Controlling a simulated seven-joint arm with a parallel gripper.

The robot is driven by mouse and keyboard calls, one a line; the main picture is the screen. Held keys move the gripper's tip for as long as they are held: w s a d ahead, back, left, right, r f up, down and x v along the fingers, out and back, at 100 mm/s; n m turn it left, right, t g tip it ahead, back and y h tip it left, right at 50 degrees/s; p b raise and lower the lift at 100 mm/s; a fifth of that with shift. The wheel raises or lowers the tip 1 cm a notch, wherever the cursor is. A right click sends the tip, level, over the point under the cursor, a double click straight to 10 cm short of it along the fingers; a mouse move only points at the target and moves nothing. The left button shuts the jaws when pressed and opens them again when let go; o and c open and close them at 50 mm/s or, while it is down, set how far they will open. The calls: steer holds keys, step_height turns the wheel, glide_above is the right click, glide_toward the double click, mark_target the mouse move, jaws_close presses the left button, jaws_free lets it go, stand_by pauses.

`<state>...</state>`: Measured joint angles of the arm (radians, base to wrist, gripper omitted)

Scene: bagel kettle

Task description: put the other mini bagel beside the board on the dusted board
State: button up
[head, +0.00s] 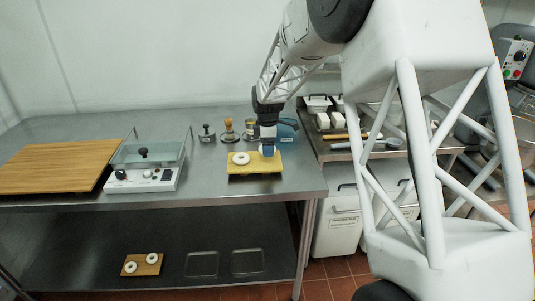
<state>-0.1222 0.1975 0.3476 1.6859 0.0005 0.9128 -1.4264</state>
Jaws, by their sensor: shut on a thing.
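A yellow board (255,170) lies on the steel table near its right end. One pale mini bagel (240,158) lies flat on the left part of this board. My gripper (268,151) points down over the board's right part, with its blue fingertips low. It is shut on a second pale mini bagel (275,151), mostly hidden behind the fingers. I cannot tell whether that bagel touches the board.
Behind the board stand stamp-like tools (228,130) and a blue object (287,130). A clear-lidded machine (143,180) and a large wooden board (58,166) are to the left. On the lower shelf, a small board (143,270) holds two bagels. A side counter stands right.

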mark_target(268, 160)
steer(key=shift+f, duration=1.7)
steer(key=shift+f, duration=0.15)
steer(key=o, duration=0.9)
steer(key=shift+r, duration=0.2)
step_height(268, 160, up, 12)
steer(key=shift+s, duration=0.1)
